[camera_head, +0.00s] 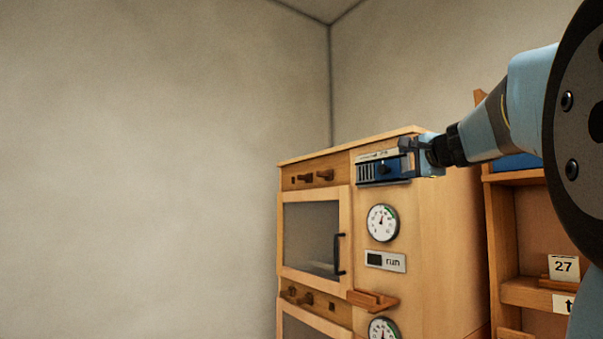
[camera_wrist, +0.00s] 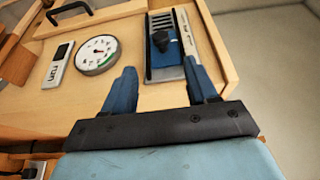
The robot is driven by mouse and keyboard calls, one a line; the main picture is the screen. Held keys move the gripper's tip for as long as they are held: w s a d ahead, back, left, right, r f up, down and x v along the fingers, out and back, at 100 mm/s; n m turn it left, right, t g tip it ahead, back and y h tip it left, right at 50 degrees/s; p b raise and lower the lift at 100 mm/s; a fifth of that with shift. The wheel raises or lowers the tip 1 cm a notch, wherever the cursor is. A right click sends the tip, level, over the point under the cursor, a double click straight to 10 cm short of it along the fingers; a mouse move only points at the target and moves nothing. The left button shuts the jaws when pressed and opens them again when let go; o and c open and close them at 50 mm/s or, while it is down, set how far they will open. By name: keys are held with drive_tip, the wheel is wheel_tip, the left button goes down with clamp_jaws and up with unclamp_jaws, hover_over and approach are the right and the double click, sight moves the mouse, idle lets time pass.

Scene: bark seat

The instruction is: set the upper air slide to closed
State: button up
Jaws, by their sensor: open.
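The upper air slide (camera_head: 379,168) is high on the front of the wooden cabinet. It has a blue plate with a dark knob, set in a grey frame, and slots are uncovered at its left end. In the wrist view the slide's blue plate (camera_wrist: 160,62) lies ahead, with its knob (camera_wrist: 161,41) and the bare slots beyond. My gripper (camera_head: 412,158) is at the slide's right end. In the wrist view my gripper (camera_wrist: 159,76) is open and empty, its blue fingers apart on either side of the plate's near end. Whether a finger touches is unclear.
A round gauge (camera_head: 382,222) and a "run" sign (camera_head: 385,261) are below the slide. A door with a dark handle (camera_head: 340,254) is to the left. A wooden ledge (camera_head: 372,300) juts out lower down. Shelves (camera_head: 530,292) stand at the right.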

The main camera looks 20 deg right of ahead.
sight(385, 170)
drive_tip(key=w, duration=1.3)
drive_tip(key=shift+w+d, duration=0.3)
drive_tip(key=shift+w, duration=0.05)
drive_tip(key=shift+f, duration=0.1)
clamp_jaws()
